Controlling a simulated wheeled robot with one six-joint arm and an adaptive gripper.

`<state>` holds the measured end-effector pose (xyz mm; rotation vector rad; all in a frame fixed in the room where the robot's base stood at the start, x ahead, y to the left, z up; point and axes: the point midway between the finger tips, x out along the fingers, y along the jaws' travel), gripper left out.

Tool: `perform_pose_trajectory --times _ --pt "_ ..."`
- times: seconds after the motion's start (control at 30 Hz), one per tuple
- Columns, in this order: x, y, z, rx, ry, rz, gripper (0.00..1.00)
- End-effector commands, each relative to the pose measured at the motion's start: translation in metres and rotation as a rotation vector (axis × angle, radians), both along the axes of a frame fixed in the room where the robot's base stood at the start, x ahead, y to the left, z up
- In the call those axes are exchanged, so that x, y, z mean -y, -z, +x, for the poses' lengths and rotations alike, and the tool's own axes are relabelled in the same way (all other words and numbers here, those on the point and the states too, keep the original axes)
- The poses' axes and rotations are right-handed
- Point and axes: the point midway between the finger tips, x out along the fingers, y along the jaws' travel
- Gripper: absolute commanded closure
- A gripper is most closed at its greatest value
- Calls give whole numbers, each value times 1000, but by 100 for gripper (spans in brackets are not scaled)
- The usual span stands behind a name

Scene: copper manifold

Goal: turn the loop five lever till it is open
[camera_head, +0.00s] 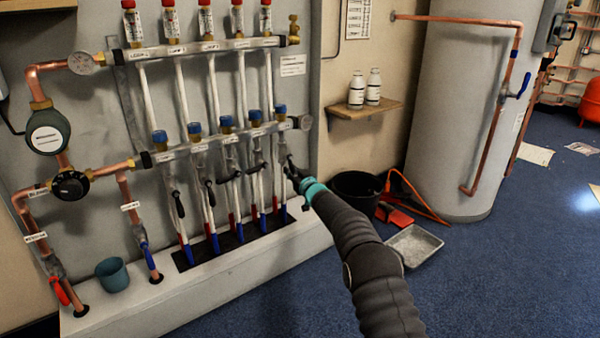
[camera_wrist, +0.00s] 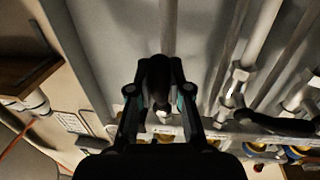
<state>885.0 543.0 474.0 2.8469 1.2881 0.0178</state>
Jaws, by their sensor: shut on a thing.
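The loop five lever is the rightmost black lever (camera_head: 290,163) below the lower manifold bar (camera_head: 220,142). It is mostly covered by my gripper (camera_head: 297,176) in the head view. In the wrist view my gripper (camera_wrist: 159,92) has a finger on each side of the dark lever (camera_wrist: 158,72) and is shut on it. The lever's exact angle to its pipe is hard to tell. The loop four lever (camera_wrist: 275,122) lies across its pipe in the wrist view, to the right of my fingers and apart from them.
A shelf with white bottles (camera_head: 356,90), a black bucket (camera_head: 355,188) and a grey tray (camera_head: 414,245) are right of the manifold. Blue carpet in front is open floor.

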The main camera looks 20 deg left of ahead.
Motion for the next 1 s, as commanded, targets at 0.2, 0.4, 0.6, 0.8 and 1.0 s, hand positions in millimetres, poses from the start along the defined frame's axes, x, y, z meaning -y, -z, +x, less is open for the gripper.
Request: perform_pose_trajectory --times 0.2,0.4,0.6,0.8,1.0 --pt "-4 0 -3 4 -6 -4 100" --pt "-3 0 -2 4 -5 -3 62" --pt "2 0 1 3 1 -3 56" --pt "2 0 0 2 1 -3 56" --pt "9 0 -7 -1 -2 -2 56"
